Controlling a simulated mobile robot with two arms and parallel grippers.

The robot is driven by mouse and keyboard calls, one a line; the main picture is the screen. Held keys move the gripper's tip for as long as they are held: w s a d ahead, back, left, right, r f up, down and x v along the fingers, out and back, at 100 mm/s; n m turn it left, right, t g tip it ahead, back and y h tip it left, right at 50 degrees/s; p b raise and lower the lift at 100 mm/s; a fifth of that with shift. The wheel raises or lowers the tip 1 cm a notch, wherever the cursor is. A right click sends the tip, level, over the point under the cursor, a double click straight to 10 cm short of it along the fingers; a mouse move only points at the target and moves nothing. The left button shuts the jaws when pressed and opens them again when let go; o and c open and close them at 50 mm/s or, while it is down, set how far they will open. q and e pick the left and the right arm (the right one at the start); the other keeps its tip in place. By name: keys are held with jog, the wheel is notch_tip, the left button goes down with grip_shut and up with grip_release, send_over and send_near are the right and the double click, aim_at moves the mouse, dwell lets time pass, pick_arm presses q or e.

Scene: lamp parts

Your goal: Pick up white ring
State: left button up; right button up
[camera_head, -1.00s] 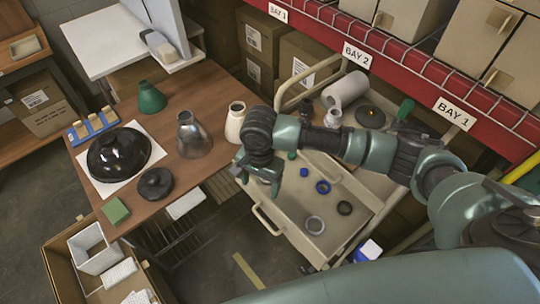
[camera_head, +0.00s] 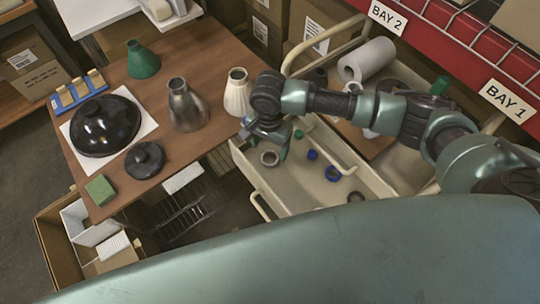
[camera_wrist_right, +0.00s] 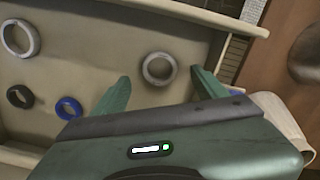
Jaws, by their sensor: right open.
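A pale, off-white ring (camera_head: 270,158) lies flat in the open beige drawer (camera_head: 301,190), near its left corner. In the right wrist view the ring (camera_wrist_right: 159,68) shows between the fingertips, which appear apart from it. A second whitish ring (camera_wrist_right: 20,38) lies at the upper left of that view; I cannot tell which of the two is the whiter. My right gripper (camera_head: 263,143) is open and empty, pointing down over the drawer; it also shows in the right wrist view (camera_wrist_right: 161,76). My left gripper is not in view.
The wooden table (camera_head: 205,143) adjoins on the left, with a cream vase-like part (camera_head: 238,92) near the gripper. The drawer walls surround the rings.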

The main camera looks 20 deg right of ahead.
aim_at(270, 160)
notch_tip(270, 160, down, 4)
jog(key=shift+r+p, duration=0.1)
jog(key=shift+p, duration=0.4)
jog(key=shift+d+f, duration=0.1)
jog(key=shift+f, duration=0.4)
jog(key=c, duration=1.4)
notch_tip(270, 160, up, 20)
jog(key=b, duration=0.2)
jog(key=s+d+n+b, duration=0.55)
jog(key=s+n, duration=0.25)
jog(key=n, duration=0.2)
jog(key=s+a+r+m+t+h+p, duration=0.1)
jog(key=a+r+t+h, duration=0.1)
jog(key=r, duration=1.1)
jog(key=s+a+r+m+t+h+p, duration=0.1)
jog(key=r+t, duration=0.4)
jog(key=r, duration=0.9)
jog(key=shift+a+h, duration=0.7)
jog(key=shift+a, duration=0.4)
